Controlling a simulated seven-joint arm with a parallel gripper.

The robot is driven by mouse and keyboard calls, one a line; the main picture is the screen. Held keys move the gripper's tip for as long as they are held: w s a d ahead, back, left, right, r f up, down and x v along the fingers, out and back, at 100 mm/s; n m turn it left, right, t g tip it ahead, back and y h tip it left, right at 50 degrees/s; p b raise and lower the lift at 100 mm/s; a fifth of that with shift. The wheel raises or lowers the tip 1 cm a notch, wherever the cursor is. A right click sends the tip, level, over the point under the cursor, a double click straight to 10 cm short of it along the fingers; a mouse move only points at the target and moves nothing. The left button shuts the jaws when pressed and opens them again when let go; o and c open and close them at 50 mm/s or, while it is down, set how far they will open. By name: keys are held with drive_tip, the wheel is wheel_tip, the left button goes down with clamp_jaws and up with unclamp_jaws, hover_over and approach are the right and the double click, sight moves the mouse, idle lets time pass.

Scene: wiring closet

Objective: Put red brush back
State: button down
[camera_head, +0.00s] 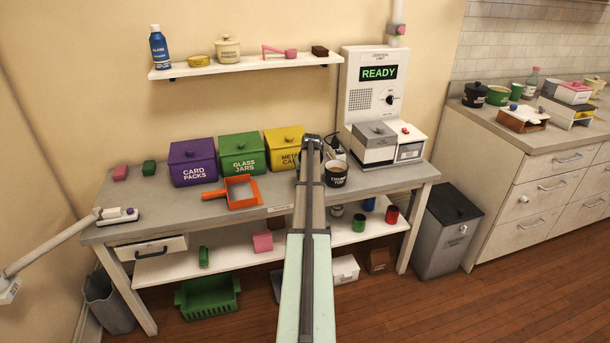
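I cannot make out a red brush anywhere in this view. An orange dustpan-like tray (243,204) with its handle pointing left lies on the workbench (150,214), in front of the green bin. My arm reaches up from the bottom centre over the bench. My own arm hides part of that area. I cannot see whether the fingers are open or shut, or whether they hold anything.
Purple (193,163), green (240,154) and yellow (284,150) lidded bins line the bench's back. A grey-white unit reading READY (372,95) stands right. A wall shelf (230,68) holds small items. A lower shelf (190,263) holds cans and blocks. The bench's front left is mostly clear.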

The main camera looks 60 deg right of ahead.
drive_tip(key=shift+f, duration=0.4)
drive_tip(key=c, duration=0.9)
unclamp_jaws()
drive_tip(key=o, duration=0.6)
drive_tip(key=shift+c, duration=0.2)
drive_tip(key=shift+r, duration=0.1)
drive_tip(key=shift+v, duration=3.9)
